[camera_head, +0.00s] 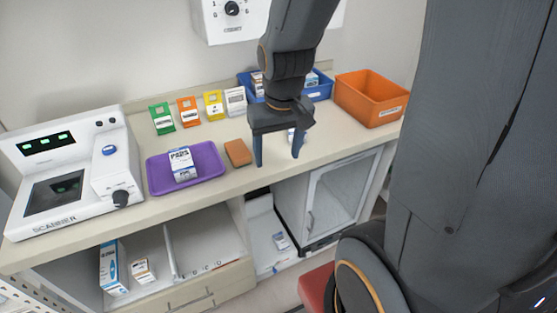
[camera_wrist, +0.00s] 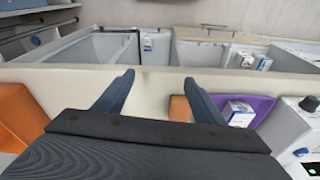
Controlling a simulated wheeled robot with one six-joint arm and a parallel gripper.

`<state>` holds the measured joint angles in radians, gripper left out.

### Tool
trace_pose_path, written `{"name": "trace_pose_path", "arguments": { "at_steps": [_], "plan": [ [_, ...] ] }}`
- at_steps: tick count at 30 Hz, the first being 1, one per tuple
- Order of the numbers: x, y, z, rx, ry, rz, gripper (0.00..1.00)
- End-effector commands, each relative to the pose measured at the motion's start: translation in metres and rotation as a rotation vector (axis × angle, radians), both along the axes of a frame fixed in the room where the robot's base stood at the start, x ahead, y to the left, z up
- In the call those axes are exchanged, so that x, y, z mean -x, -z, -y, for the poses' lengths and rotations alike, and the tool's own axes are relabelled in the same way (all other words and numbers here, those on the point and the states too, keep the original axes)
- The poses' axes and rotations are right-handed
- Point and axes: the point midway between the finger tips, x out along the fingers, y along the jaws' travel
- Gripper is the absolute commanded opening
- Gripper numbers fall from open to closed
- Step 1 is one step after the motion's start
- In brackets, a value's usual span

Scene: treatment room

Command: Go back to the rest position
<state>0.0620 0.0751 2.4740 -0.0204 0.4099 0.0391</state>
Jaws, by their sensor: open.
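My gripper (camera_head: 278,150) is open, pointing down above the counter (camera_head: 330,138), near its front edge. In the wrist view my gripper's two fingers (camera_wrist: 160,95) are spread apart with nothing between them. A brown block (camera_head: 238,153) lies on the counter just left of the gripper in the head view. A small white item (camera_head: 292,135) is partly hidden behind the fingers. My arm comes down from the top of the head view.
A purple tray (camera_head: 215,172) holds a white box (camera_head: 182,164). A scanner (camera_head: 75,170) stands at the left. An orange bin (camera_head: 370,97) and a blue bin (camera_head: 322,91) stand at the back right. Several coloured packets (camera_head: 188,111) line the wall. Open shelves (camera_head: 195,250) lie below.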

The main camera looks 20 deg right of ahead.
Motion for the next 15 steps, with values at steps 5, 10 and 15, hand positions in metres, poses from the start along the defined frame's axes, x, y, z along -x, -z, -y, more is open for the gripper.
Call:
{"name": "trace_pose_path", "arguments": {
  "at_steps": [5,10,15],
  "plan": [
    [0.046,0.009,-0.026,-0.008,-0.081,-0.060,0.64],
    [0.048,0.009,-0.027,-0.009,-0.085,-0.064,0.64],
    [0.048,0.009,-0.027,-0.008,-0.084,-0.064,0.64]
  ]
}}
